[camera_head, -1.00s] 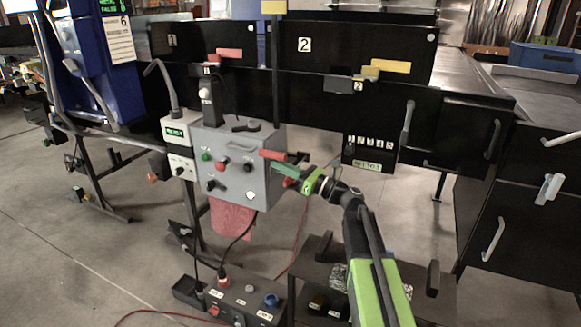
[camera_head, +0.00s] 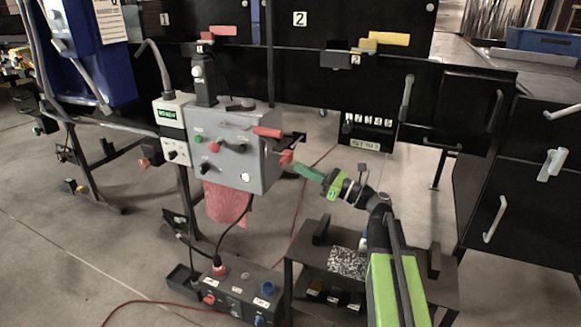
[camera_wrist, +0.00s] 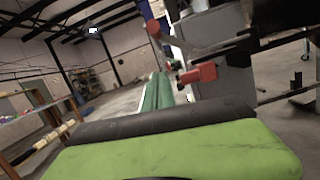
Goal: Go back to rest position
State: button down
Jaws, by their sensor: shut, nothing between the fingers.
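My gripper (camera_head: 308,172) reaches left and up from my green and black arm, with its green fingers shut and empty. Its tips are just right of the grey control box (camera_head: 238,165), near a red knob (camera_head: 286,158) on the box's right side, and look apart from it. In the wrist view the shut green fingers (camera_wrist: 156,92) point away, with a red knob (camera_wrist: 198,74) to their right and the grey box (camera_wrist: 222,75) behind it. A red handle (camera_head: 267,132) sticks out at the box's upper right edge.
A black table (camera_head: 395,280) with a speckled block (camera_head: 348,262) stands beneath my arm. A box with switches (camera_head: 235,290) lies on the floor at the front left, with cables. Black panels (camera_head: 350,60) stand behind.

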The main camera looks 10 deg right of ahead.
jog(key=shift+s+d, duration=0.15)
jog(key=shift+d, duration=0.1)
